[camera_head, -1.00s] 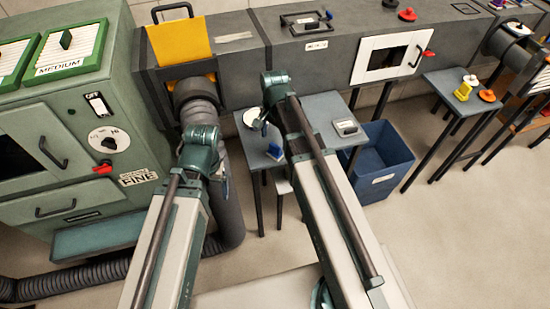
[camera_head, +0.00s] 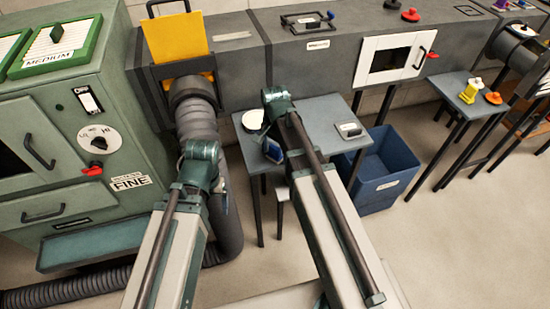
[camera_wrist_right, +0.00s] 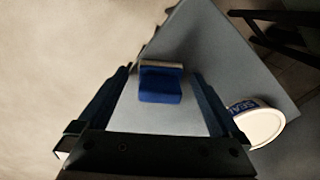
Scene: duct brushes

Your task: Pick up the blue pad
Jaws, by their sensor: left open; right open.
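The blue pad (camera_head: 273,151) lies near the left front of a small grey table in the head view, partly hidden by my right arm. In the right wrist view the blue pad (camera_wrist_right: 160,85) has a pale strip along its far edge and rests on the grey tabletop. My right gripper (camera_wrist_right: 162,76) is open, with one finger on each side of the pad in that view. Whether the fingers touch it cannot be told. My left gripper (camera_head: 224,195) hangs left of the table, apart from the pad, and is mostly hidden behind its arm.
The grey table (camera_head: 322,112) also holds a round white-lidded tub (camera_head: 252,120) and a small grey block (camera_head: 350,130). A blue bin (camera_head: 385,172) stands right of it. A grey hose (camera_head: 225,225) runs down on the left beside the green cabinet (camera_head: 60,140).

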